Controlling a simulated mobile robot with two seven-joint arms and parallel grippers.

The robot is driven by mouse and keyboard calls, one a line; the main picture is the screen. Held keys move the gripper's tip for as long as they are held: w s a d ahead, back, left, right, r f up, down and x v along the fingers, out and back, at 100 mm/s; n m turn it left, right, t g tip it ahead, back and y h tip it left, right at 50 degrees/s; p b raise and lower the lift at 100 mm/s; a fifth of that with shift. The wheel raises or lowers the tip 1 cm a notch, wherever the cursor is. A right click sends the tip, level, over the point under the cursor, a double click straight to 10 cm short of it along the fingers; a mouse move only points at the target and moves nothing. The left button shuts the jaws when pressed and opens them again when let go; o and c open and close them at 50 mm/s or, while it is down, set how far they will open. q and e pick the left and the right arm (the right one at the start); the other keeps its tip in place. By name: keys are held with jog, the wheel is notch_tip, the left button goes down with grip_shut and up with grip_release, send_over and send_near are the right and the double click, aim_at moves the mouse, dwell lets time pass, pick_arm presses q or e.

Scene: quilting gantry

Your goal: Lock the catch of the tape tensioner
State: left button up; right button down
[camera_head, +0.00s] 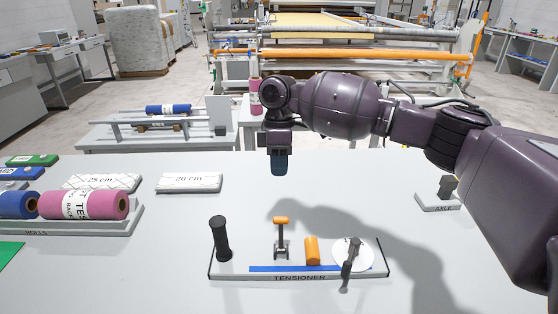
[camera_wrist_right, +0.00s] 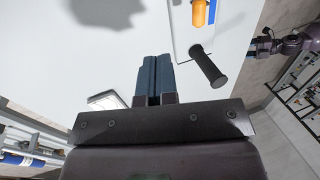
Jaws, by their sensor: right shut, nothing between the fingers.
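The tape tensioner (camera_head: 230,273) lies on the table in front of me. It has a black upright post (camera_head: 221,240), a small metal catch lever with an orange grip (camera_head: 281,221) standing up, an orange block (camera_head: 312,251), a blue strip (camera_head: 262,268) and a white disc (camera_head: 341,247) with a dark arm across it. My right gripper (camera_head: 279,164) points down above the table, behind the tensioner and apart from it. It is shut and empty. In the right wrist view, the shut fingers (camera_wrist_right: 152,75) are left of the black post (camera_wrist_right: 208,66). My left gripper does not show.
Pink and blue rolls (camera_head: 95,205) lie in a tray at the left, near marked white pieces (camera_head: 188,181). An axle stand (camera_head: 437,204) is at the right. My right arm spans the upper right.

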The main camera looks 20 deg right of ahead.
aim_at(281, 234)
jog(key=s+a+f, duration=0.1)
jog(key=s+f, duration=0.4)
jog(key=f, duration=0.1)
jog(key=shift+a+f, duration=0.3)
jog(key=shift+f, duration=0.1)
jog(key=shift+s, duration=0.1)
